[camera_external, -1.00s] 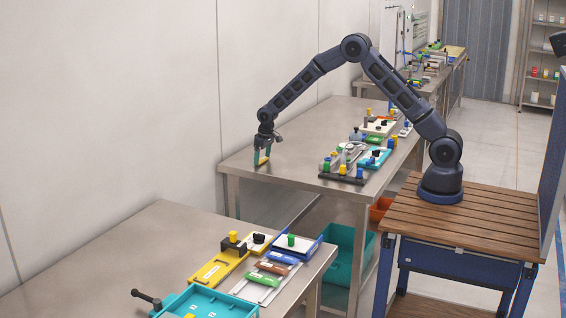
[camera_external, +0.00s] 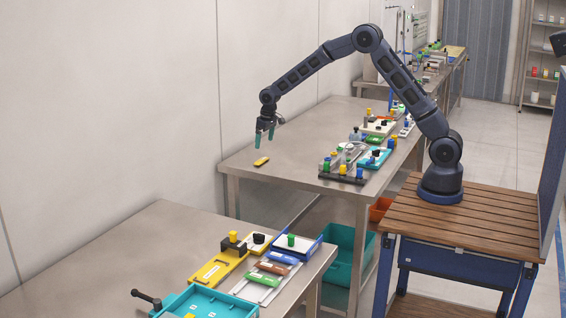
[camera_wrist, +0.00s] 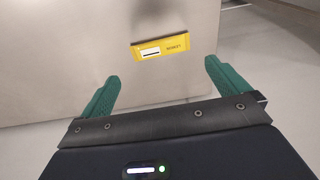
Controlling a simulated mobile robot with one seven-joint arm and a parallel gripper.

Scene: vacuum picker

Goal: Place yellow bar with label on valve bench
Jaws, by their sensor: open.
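The yellow bar (camera_external: 262,161) lies flat on the bare left part of the steel bench (camera_external: 285,150), near its front left edge. In the wrist view the yellow bar (camera_wrist: 161,47) shows a white label and dark print, and lies ahead of and apart from the fingers. My gripper (camera_external: 264,139) hangs above the bar, pointing down, with a clear gap between them. In the wrist view my gripper (camera_wrist: 162,75) has its two green fingers spread wide, with nothing between them.
Several fixtures with coloured knobs, among them a dark knob rack (camera_external: 344,174) and a teal tray (camera_external: 374,158), stand on the bench's right side. A nearer bench holds a yellow fixture (camera_external: 213,268) and a teal box (camera_external: 205,303). The steel around the bar is clear.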

